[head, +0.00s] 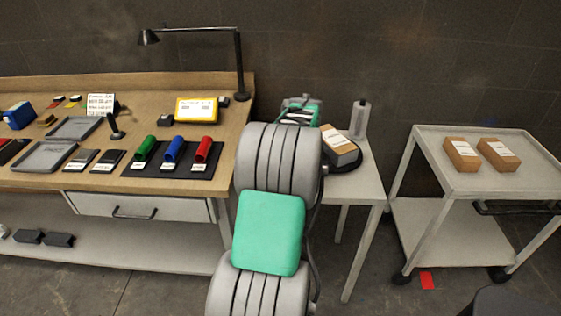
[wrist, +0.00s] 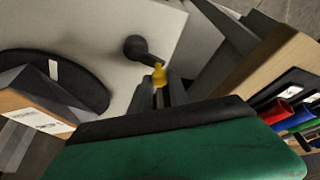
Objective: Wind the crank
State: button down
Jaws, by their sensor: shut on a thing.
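The crank (wrist: 134,47) shows in the wrist view as a dark round hub with a short dark arm, beside a pale tabletop. Its yellow knob (wrist: 158,74) sits at the end of the arm. My gripper (wrist: 161,88) is shut on the yellow knob, with a grey finger on either side of it. In the head view my arm hides the crank and the fingertips.
Left of the crank in the wrist view, a box (wrist: 28,112) sits on a black turntable (wrist: 72,62). The small side table (head: 352,188) stands between the workbench (head: 228,120) with coloured cylinders and a trolley (head: 495,183) carrying two boxes. A grey bottle (head: 360,120) stands behind the turntable.

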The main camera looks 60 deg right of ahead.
jog(key=n+y, duration=0.1)
jog(key=n, duration=0.1)
jog(key=s+a+n+y+p, duration=0.1)
jog(key=n, duration=0.2)
jog(key=shift+s+a+t, duration=0.1)
jog(key=shift+a+t, duration=0.1)
jog(key=shift+t, duration=0.2)
jog(key=n, duration=0.2)
jog(key=s+n+y+p, duration=0.1)
jog(key=n, duration=0.1)
jog(key=n+y+p, duration=0.1)
jog(key=shift+s+a+n, duration=0.15)
jog(key=shift+a+n, duration=0.25)
jog(key=c, duration=1.3)
grip_release()
jog(key=p+v, duration=0.2)
jog(key=v, duration=0.5)
jog(key=shift+s+r+p, duration=0.1)
jog(key=shift+r+p, duration=0.25)
jog(key=shift+r, duration=0.05)
